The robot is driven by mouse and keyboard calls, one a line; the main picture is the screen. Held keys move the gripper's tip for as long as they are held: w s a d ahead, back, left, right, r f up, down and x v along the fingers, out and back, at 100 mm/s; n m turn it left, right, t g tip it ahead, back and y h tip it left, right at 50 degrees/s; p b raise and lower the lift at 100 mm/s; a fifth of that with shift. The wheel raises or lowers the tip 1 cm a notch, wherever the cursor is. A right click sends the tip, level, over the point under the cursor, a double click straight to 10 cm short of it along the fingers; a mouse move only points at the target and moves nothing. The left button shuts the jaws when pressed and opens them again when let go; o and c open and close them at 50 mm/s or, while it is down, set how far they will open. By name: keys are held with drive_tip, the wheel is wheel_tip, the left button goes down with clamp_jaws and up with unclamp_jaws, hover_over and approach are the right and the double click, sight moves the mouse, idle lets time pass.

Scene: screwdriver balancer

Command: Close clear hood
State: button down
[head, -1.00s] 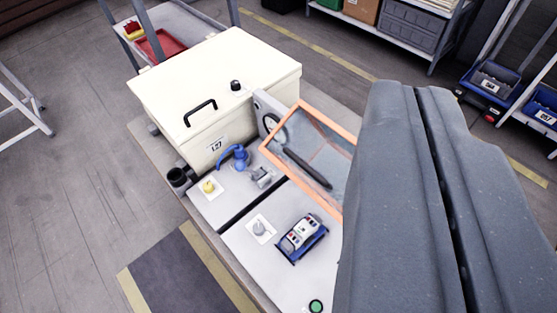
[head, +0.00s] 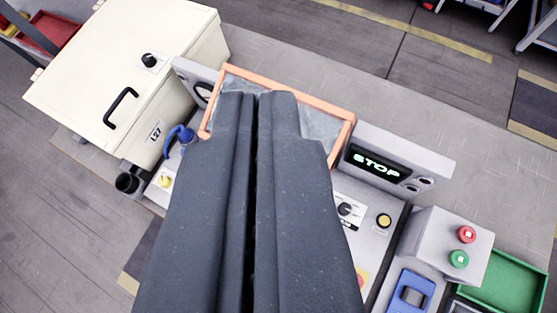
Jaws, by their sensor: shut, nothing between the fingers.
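The clear hood (head: 315,123) is a see-through panel with an orange frame, standing raised at the back of the grey machine. Its top edge and right corner show, while its lower middle is hidden behind my gripper. My gripper (head: 258,95) is shut and empty, a long dark pair of fingers reaching up the middle of the view. Its tips overlap the hood panel in the picture; I cannot tell whether they touch it.
A display reading STOP (head: 377,162) is right of the hood. A control box (head: 447,245) with red and green buttons and a green tray (head: 508,283) are at the right. A black cup (head: 128,183) stands near the box.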

drive_tip(key=w+f+m+g+p, duration=0.3)
drive_tip(key=w+f+g, duration=0.2)
drive_tip(key=w+f, duration=0.4)
drive_tip(key=w+d+f+m+g+p, duration=0.1)
drive_tip(key=w+f, duration=0.1)
drive_tip(key=f, duration=0.4)
drive_tip(key=w+f+m+g+p, duration=0.1)
drive_tip(key=w+f+g, duration=0.1)
drive_tip(key=f, duration=0.5)
drive_tip(key=w+d+f+g+h+p, duration=0.1)
drive_tip(key=w+f+p, duration=0.1)
drive_tip(key=f, duration=0.5)
drive_tip(key=shift+w+d+m+g, duration=0.3)
drive_tip(key=shift+w+m, duration=0.1)
drive_tip(key=shift+w, duration=0.05)
drive_tip(key=shift+s+a+f, duration=0.3)
drive_tip(key=shift+s+a, duration=0.1)
drive_tip(key=shift+s, duration=0.15)
drive_tip(key=shift+s+a+f+p, duration=0.35)
drive_tip(key=shift+s+a+f, duration=0.25)
drive_tip(key=shift+s, duration=0.1)
